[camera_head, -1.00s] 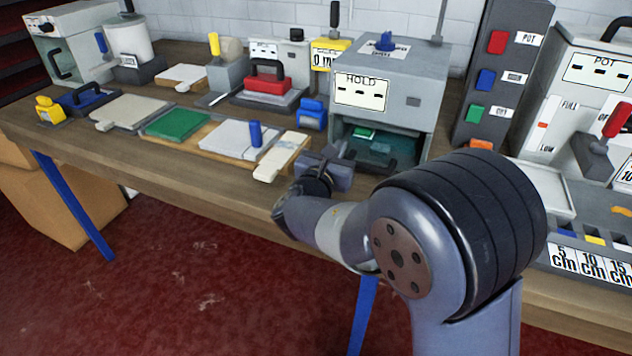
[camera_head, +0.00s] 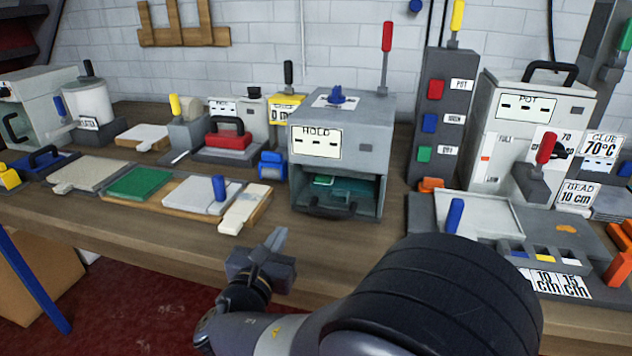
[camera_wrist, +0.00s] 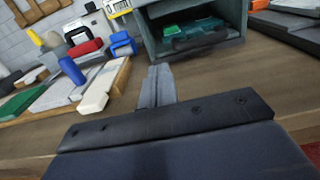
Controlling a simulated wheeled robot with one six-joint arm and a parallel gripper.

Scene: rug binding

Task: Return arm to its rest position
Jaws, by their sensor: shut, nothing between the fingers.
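My gripper (camera_head: 274,243) is at the front edge of the workbench in the head view, with my arm folded low in front of the bench. Its two fingers are together and nothing is between them. In the wrist view the closed fingers (camera_wrist: 158,85) point toward the open front of the grey HOLD box (camera_wrist: 195,30). The gripper is apart from that box (camera_head: 342,140) and in front of it. It touches nothing that I can see.
A cream block (camera_head: 244,208) lies close behind my gripper, beside a grey plate with a blue peg (camera_head: 219,188). A green pad (camera_head: 139,183) lies to the left. The POT machine (camera_head: 528,125) and a tray of labelled slots (camera_head: 545,258) stand right. The bench front edge is bare.

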